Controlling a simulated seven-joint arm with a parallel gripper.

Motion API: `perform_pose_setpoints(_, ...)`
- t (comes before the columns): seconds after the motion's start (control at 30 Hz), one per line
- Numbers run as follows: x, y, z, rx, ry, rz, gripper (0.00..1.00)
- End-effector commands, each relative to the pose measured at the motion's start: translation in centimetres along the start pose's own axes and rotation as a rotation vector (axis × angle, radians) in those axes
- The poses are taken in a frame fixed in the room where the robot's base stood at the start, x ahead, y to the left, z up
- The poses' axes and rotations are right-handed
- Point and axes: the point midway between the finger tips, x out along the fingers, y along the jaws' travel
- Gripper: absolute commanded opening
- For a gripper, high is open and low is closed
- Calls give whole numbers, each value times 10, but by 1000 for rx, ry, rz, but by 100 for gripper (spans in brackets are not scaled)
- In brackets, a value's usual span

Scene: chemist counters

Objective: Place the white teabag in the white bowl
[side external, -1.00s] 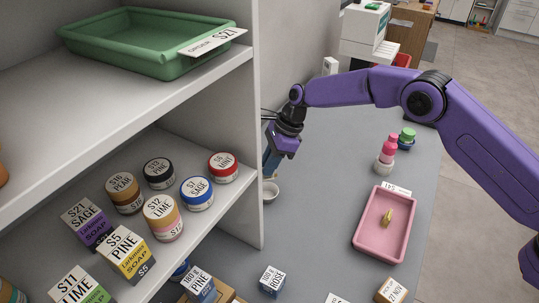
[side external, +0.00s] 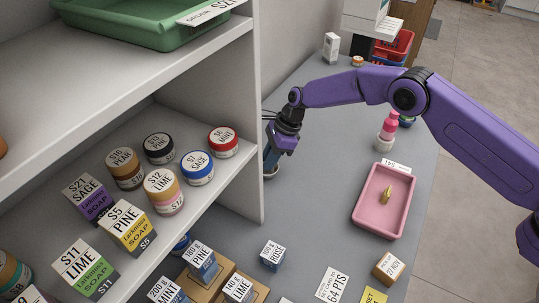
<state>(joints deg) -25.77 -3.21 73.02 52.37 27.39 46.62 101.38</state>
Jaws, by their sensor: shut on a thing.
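A shelf unit (side external: 245,100) with labelled jars and soap boxes stands close left of my gripper. A pink tray (side external: 367,230) holds a small yellowish thing. Pink and white bottles (side external: 387,130) stand behind it. The mid counter is mostly clear.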

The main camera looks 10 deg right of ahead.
Motion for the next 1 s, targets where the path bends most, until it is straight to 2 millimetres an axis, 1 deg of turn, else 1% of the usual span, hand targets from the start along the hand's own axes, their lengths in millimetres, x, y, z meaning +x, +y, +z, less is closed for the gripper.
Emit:
perform_pose_setpoints(0.13,0,0,0,0,0,0,0)
perform_pose_setpoints(0.17,0,0,0,0,0,0,20)
perform_pose_setpoints(0.2,0,0,0,0,0,0,33)
perform_pose_setpoints(0.23,0,0,0,0,0,0,42)
perform_pose_setpoints(0.27,0,0,0,0,0,0,46)
perform_pose_setpoints(0.87,0,1,0,0,1,2,46)
perform_pose_setpoints(1.0,-10,0,4,-2,1,1,46)
